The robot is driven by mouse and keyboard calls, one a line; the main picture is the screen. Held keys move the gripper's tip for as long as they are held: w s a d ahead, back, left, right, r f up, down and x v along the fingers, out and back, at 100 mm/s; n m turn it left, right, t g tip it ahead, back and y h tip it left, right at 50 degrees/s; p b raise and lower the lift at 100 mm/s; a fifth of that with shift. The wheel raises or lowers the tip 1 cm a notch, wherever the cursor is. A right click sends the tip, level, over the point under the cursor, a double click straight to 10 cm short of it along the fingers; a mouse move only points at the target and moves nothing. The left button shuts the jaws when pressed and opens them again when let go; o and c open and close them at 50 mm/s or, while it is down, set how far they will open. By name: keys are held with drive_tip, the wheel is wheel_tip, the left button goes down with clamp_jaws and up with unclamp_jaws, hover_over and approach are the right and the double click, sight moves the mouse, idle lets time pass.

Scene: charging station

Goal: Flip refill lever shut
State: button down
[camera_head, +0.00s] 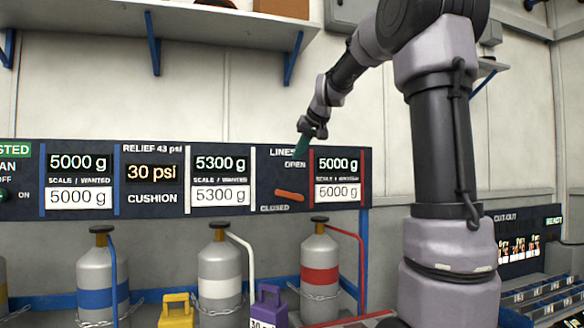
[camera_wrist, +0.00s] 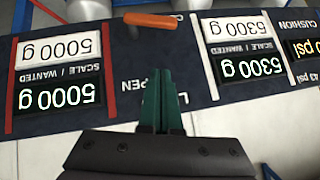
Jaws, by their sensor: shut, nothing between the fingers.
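The refill lever is an orange handle (camera_head: 289,196) on the dark panel, in the column headed LINES. It lies nearly level, its right end slightly lower, below the OPEN label and just above the CLOSED label. It also shows in the upside-down wrist view as the orange bar (camera_wrist: 150,20) at the top. My gripper (camera_head: 302,150) has green fingers and is above the lever, near the OPEN label. In the wrist view the fingers (camera_wrist: 161,80) are together and empty, with a gap between their tips and the lever. They cover part of the lettering.
Scale readouts (camera_head: 338,165) flank the lever, with a red strip (camera_head: 311,180) close on its right. Grey cylinders (camera_head: 320,255) with hoses stand below the panel. A shelf (camera_head: 220,25) juts from the wall above. The panel face around the lever is clear.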

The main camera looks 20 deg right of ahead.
drive_tip(key=shift+v, duration=1.7)
drive_tip(key=s+a+f+m+g, duration=0.1)
drive_tip(key=s+a+f, duration=0.1)
drive_tip(key=s+f, duration=0.6)
drive_tip(key=s+a+f+m, duration=0.15)
drive_tip(key=s+f, duration=0.25)
drive_tip(key=s, duration=0.7)
drive_tip(key=s+a+f+m+g, duration=0.1)
drive_tip(key=s+a+f, duration=0.1)
drive_tip(key=s+f, duration=0.6)
drive_tip(key=w+d+r+n+t, duration=0.1)
drive_tip(key=w+d+r, duration=0.1)
drive_tip(key=w+r, duration=0.55)
drive_tip(key=w+d+r+n, duration=0.15)
drive_tip(key=w+r, duration=0.35)
drive_tip(key=w, duration=0.6)
drive_tip(key=w+d+r+n+t, duration=0.1)
drive_tip(key=w+d+r, duration=0.1)
drive_tip(key=w+r, duration=0.55)
hover_over(290, 196)
drive_tip(key=s, duration=0.1)
wheel_tip(290, 196, down, 8)
drive_tip(key=shift+a+f, duration=0.2)
drive_tip(key=shift+f, duration=0.5)
drive_tip(key=shift+a+f, duration=0.2)
drive_tip(key=shift+f, duration=0.45)
drive_tip(key=shift+a+f, duration=0.2)
drive_tip(key=shift+f, duration=0.5)
